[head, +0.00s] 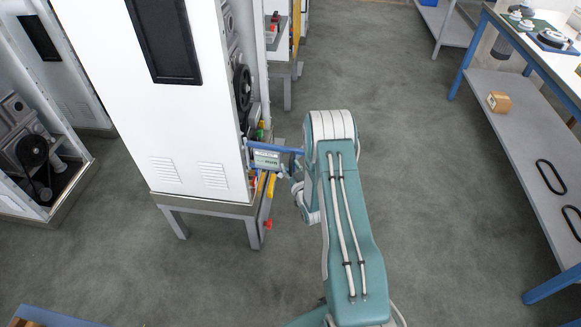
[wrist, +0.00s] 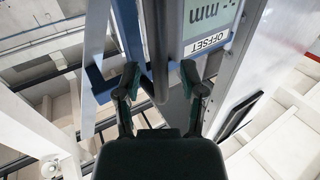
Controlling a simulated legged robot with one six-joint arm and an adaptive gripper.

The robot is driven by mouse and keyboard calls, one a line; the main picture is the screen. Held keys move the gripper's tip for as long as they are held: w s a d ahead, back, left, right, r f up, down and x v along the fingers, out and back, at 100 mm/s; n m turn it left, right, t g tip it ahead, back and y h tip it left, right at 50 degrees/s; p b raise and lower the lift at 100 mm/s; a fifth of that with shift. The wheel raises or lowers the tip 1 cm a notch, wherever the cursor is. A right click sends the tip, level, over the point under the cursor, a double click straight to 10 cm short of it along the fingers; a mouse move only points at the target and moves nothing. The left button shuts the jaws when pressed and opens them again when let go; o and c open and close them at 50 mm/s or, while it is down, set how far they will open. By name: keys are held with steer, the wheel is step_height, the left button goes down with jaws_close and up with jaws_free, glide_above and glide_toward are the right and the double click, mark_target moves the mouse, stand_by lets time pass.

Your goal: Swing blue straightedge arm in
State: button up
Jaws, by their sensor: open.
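The blue straightedge arm (head: 278,148) sticks out to the right from the open side of the white cabinet in the head view, above a small readout panel (head: 266,160). In the wrist view a blue bar (wrist: 129,32) runs down from the top edge, beside the readout panel (wrist: 207,25) marked "mm" and "OFFSET". My gripper (wrist: 160,76) is open, with its fingertips on either side of a grey upright bar (wrist: 156,45). I cannot tell whether they touch it. In the head view my gripper is mostly hidden behind my wrist, close to the outer end of the straightedge arm.
The white cabinet (head: 160,110) stands on a grey stand, with a black wheel (head: 242,88) inside its open side. A second machine (head: 30,150) stands at the left. A blue-framed workbench (head: 510,110) stands at the right. The grey floor between is clear.

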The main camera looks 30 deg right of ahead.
jaws_close()
steer(key=shift+d, duration=0.15)
